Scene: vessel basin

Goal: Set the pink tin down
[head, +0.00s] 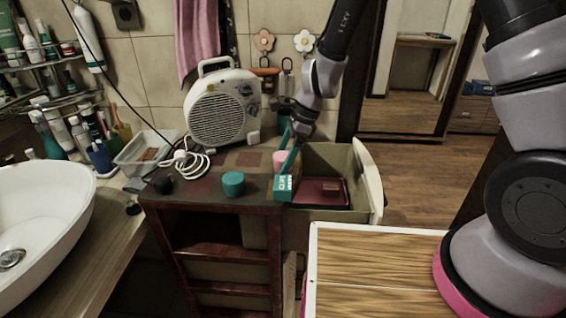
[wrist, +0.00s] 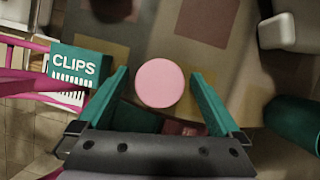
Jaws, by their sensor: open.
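The pink tin (head: 279,160) stands on the top of the brown cabinet (head: 200,195), near its right edge. It shows from above as a round pink disc in the wrist view (wrist: 159,83). My gripper (wrist: 160,73) is open, with its teal fingers on either side of the tin and a narrow gap showing on each side. In the head view my gripper (head: 287,150) reaches down from above, and a finger partly hides the tin.
A teal CLIPS box (head: 283,188) stands close to the tin at the cabinet's front corner. A teal round tin (head: 233,183) is to the left. A fan heater (head: 222,110) stands behind. An open drawer (head: 365,180) with a dark red tray (head: 310,193) is at right.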

